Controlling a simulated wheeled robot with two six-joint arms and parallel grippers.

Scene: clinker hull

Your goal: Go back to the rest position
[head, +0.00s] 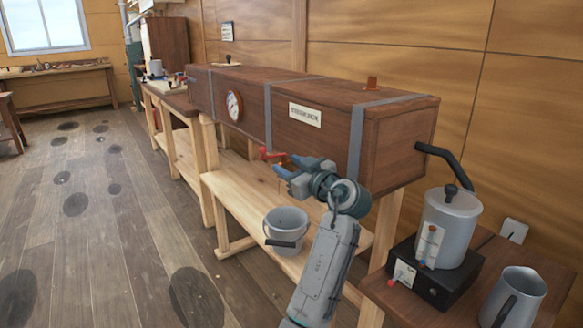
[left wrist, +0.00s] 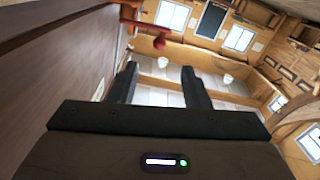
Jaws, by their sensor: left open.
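My left gripper (head: 284,168) is open and empty in front of the long wooden steam box (head: 395,140). Its two fingers also show apart in the left wrist view (left wrist: 158,85), with nothing between them. A red handle (head: 268,153) sits by the front of the box, just beyond the fingertips in the head view. In the left wrist view the red handle (left wrist: 159,42) shows above the fingers, apart from them. My right gripper is not in view.
The box rests on a wooden stand with a lower shelf, where a grey bucket (head: 286,222) stands. A steel boiler (head: 450,222) and a metal jug (head: 514,298) stand on a side table at right. The plank floor (head: 110,270) at left is clear.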

